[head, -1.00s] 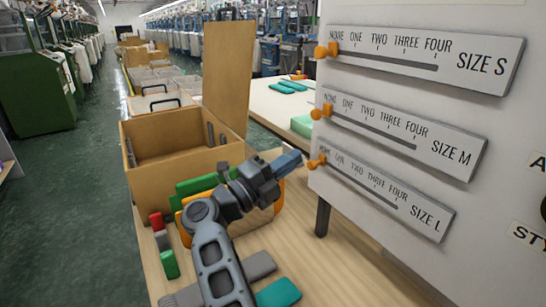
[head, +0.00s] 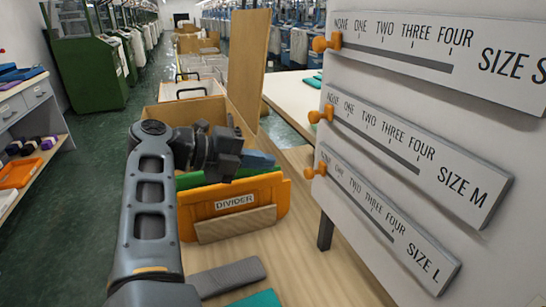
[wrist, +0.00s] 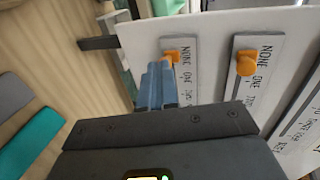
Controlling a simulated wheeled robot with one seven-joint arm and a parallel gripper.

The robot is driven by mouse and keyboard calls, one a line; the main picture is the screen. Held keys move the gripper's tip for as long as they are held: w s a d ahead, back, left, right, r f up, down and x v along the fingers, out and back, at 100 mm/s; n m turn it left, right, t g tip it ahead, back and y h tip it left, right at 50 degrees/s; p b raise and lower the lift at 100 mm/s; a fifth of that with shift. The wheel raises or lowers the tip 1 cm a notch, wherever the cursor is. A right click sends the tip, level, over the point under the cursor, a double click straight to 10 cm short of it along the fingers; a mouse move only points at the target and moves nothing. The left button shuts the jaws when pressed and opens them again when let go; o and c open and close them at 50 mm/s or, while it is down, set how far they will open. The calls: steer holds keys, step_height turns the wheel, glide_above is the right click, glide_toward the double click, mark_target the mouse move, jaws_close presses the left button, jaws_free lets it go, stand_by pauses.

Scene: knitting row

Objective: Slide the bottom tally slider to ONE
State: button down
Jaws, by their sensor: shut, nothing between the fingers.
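The bottom tally slider (head: 372,218), marked SIZE L, is a grey plate with a slot on the white panel (head: 460,265). Its orange knob (head: 315,171) is at the NONE end in the head view. The knob also shows in the wrist view (wrist: 172,55), partly behind my fingertips. My gripper (head: 268,160) is shut and empty, with blue fingers. In the head view it is left of the knob with a visible gap. In the wrist view the fingertips (wrist: 160,68) overlap the plate's left edge near the knob; I cannot tell the depth between them.
The SIZE M slider (head: 415,150) and SIZE S slider (head: 440,50) are above, both knobs at NONE. Teal and grey pieces lie at the table's front.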

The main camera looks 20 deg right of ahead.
mark_target(307, 175)
steer(key=p+x, duration=0.1)
steer(key=x, duration=0.8)
steer(key=shift+d, duration=0.35)
steer(key=shift+s+p, duration=1.95)
steer(key=shift+s, duration=0.6)
steer(key=shift+w+f+b, duration=0.1)
steer(key=shift+w+b, duration=0.45)
steer(key=shift+w, duration=0.1)
steer(key=a+b, duration=0.2)
steer(key=a, duration=0.6)
steer(key=shift+b, duration=0.4)
steer(key=shift+a, duration=0.1)
